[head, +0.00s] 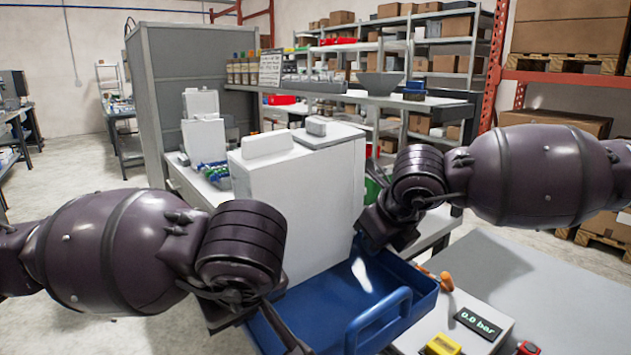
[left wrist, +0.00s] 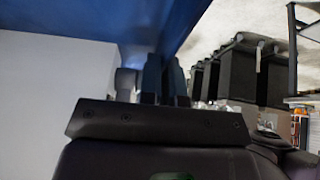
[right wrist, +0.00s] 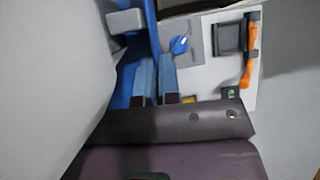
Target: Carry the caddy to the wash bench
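The blue caddy (head: 410,281) is an open tray with a raised blue handle (head: 378,322), in front of me in the head view. Whether the caddy touches a surface underneath is hidden. The wash bench cannot be told for certain.
Behind stands a grey cabinet (head: 190,90) and a shelf bench (head: 410,101) with jars and a bowl. Open floor (head: 80,180) lies at the left.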

